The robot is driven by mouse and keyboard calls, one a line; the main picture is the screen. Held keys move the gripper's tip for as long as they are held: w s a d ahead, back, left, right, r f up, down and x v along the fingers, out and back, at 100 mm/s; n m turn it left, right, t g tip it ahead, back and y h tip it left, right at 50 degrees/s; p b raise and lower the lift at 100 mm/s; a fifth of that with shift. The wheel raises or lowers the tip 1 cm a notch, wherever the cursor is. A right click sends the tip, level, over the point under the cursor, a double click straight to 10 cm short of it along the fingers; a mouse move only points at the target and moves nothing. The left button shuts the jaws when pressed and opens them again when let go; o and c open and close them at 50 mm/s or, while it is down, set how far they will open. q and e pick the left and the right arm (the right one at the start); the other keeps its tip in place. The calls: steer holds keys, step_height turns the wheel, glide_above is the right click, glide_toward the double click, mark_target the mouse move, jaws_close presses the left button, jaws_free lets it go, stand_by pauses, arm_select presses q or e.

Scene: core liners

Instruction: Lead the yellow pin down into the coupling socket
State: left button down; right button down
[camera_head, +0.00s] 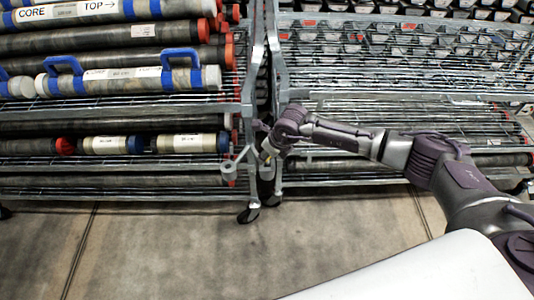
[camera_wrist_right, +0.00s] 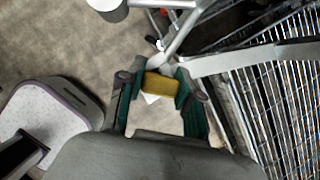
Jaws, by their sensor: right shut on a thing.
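My right gripper (camera_head: 264,153) is beside the upright where the two racks meet. In the right wrist view its green-padded fingers (camera_wrist_right: 160,92) are closed on the yellow pin (camera_wrist_right: 161,84), which shows as a short yellow block between them. A tiny yellow spot shows at the gripper in the head view. A grey cup-like socket (camera_head: 229,171) sits on a thin arm just left of the gripper; a similar cup (camera_wrist_right: 108,6) is at the wrist view's top edge. The pin appears apart from it. I cannot tell which part is the coupling socket. My left gripper is out of view.
The left rack (camera_head: 120,108) holds several core liners with red and blue ends. The right rack (camera_head: 400,110) has mostly bare wire shelves below. A caster (camera_head: 248,214) stands under the junction. The concrete floor (camera_head: 170,250) in front is clear.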

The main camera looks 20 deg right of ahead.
steer(key=shift+f, duration=0.2)
steer(key=c, duration=0.7)
jaws_free()
steer(key=v, duration=1.2)
